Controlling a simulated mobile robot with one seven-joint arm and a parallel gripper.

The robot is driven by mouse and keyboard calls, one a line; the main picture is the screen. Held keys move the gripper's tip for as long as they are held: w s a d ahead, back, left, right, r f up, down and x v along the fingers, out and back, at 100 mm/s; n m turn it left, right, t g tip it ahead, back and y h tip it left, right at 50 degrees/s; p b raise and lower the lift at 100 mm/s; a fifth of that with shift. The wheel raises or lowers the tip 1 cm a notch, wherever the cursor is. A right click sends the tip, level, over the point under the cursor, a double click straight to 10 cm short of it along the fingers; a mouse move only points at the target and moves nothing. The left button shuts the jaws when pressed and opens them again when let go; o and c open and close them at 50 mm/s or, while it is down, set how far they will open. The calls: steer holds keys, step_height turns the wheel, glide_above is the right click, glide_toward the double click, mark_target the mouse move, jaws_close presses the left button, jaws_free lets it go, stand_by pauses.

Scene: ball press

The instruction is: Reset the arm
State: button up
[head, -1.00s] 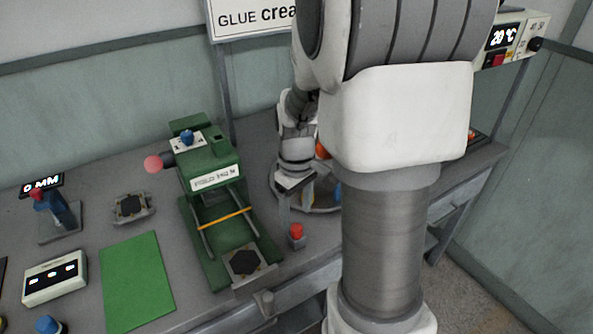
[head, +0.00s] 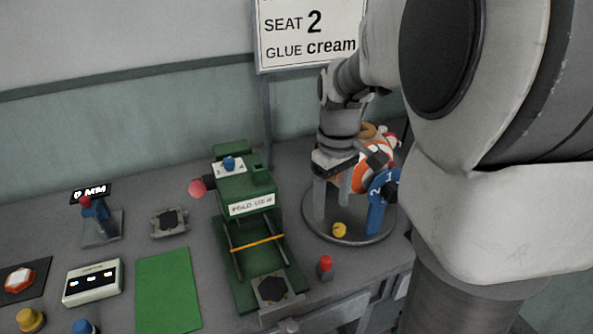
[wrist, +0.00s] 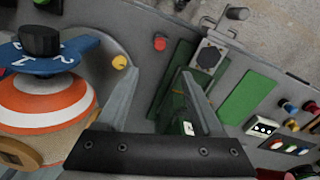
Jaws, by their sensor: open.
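My gripper (wrist: 158,100) is open in the wrist view, its two grey fingers apart with nothing held between them. In the head view my gripper (head: 332,190) points down over the left part of a round grey base (head: 340,238). An orange-and-white striped round device (head: 373,155) with a blue numbered piece (head: 383,190) and black knob stands right beside it. The same striped device (wrist: 40,105) shows at left in the wrist view. The green press (head: 247,190) stands to the left of my gripper.
A red button (head: 325,265) stands near the table front, and a yellow knob (head: 339,230) on the round base. A sign (head: 310,35) stands behind.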

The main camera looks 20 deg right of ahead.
steer(key=s+a+r+m+t+p, duration=0.3)
steer(key=s+a+r+t+p, duration=0.2)
steer(key=s+a+r, duration=0.5)
step_height(320, 180, up, 2)
steer(key=shift+s+a+t+p, duration=0.3)
steer(key=shift+s, duration=0.9)
